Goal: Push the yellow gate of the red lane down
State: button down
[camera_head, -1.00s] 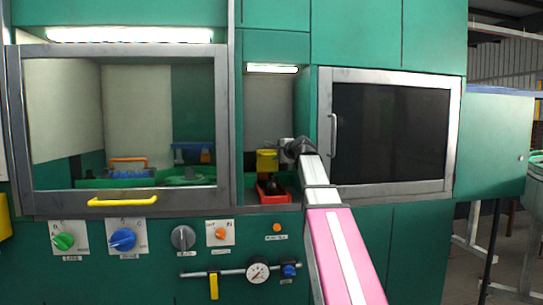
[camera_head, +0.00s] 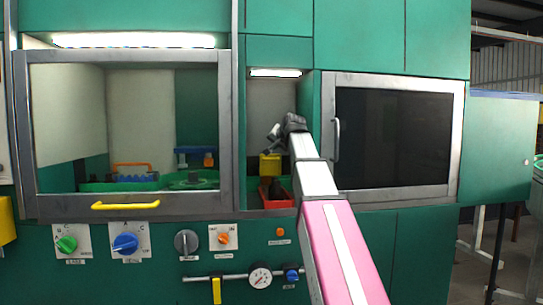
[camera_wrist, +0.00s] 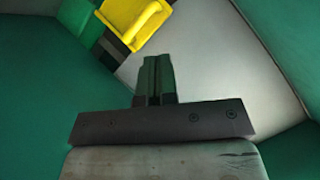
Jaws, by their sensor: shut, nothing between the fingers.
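The yellow gate (camera_head: 270,164) stands upright at the back of the red lane (camera_head: 280,204), in the narrow lit bay between the two windowed doors. It also shows at the top of the wrist view (camera_wrist: 150,22). My gripper (camera_head: 271,134) is in the mouth of the bay, above the gate in the head view and apart from it. In the wrist view its fingers (camera_wrist: 156,62) are together and empty, with the gate beyond their tips and slightly left. Dark shapes in the lane are too small to make out.
The left windowed door (camera_head: 125,205) with a yellow handle and the right dark-glass door (camera_head: 390,195) flank the bay. The bay's side walls are close to my gripper. Knobs and a gauge (camera_head: 260,276) sit on the panel below.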

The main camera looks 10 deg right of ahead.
notch_tip(320, 180, up, 5)
jog(key=n+g+h, duration=0.1)
jog(key=n+h, duration=0.2)
jog(key=n, duration=0.2)
send_near(271, 163)
notch_tip(271, 163, up, 4)
jog(key=w+a, duration=0.1)
jog(key=w, duration=0.1)
jog(key=shift+w+f, duration=0.2)
jog(key=shift+f, duration=0.95)
jog(key=shift+w+f, duration=0.2)
jog(key=shift+f, duration=0.95)
notch_tip(271, 163, down, 4)
jog(key=shift+f, duration=0.2)
